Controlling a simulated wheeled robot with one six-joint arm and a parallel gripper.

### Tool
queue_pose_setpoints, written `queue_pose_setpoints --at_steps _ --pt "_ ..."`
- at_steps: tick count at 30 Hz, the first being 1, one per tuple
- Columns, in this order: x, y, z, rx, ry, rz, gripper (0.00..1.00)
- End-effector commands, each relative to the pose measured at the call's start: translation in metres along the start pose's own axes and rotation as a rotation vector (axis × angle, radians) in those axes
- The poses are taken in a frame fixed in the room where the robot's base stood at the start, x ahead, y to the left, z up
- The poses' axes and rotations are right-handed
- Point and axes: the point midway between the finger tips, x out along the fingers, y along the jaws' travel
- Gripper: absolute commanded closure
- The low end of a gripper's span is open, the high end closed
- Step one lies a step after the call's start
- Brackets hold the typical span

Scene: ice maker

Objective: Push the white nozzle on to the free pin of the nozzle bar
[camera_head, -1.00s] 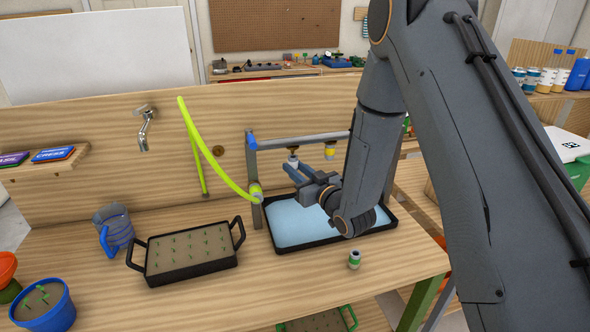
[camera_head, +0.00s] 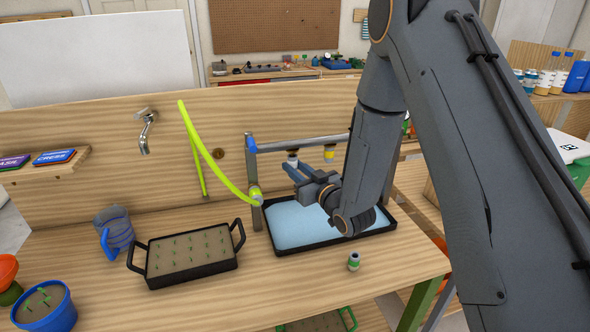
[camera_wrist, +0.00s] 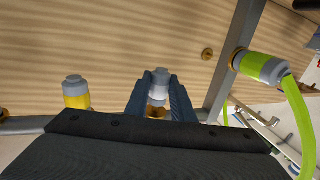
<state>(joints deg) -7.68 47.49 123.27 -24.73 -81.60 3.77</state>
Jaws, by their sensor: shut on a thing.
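The white nozzle (camera_wrist: 159,90) is between the fingers of my gripper (camera_wrist: 160,84) in the wrist view, and the fingers are shut on it. A brass-coloured part (camera_wrist: 157,112) shows at its bar-side end. In the head view my gripper (camera_head: 289,167) is just under the left part of the grey nozzle bar (camera_head: 310,142), with the white nozzle (camera_head: 293,158) upright below the bar. I cannot tell how far it sits on the pin. A yellow nozzle (camera_head: 329,153) hangs from the bar to the right; it also shows in the wrist view (camera_wrist: 76,93).
A black tray (camera_head: 290,249) with a pale blue inside lies below the bar. A yellow-green hose (camera_head: 213,157) joins the frame's left end. A green-and-white fitting (camera_head: 353,262) stands on the table in front. A seedling tray (camera_head: 190,275) is to the left.

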Motion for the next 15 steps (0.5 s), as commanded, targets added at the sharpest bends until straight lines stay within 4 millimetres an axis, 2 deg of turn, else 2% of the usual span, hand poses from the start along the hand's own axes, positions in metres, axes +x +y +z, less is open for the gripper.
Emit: queue_pose_setpoints --at_steps 15 --pt "0.0000 0.0001 -0.0111 0.000 0.000 0.000 1.00"
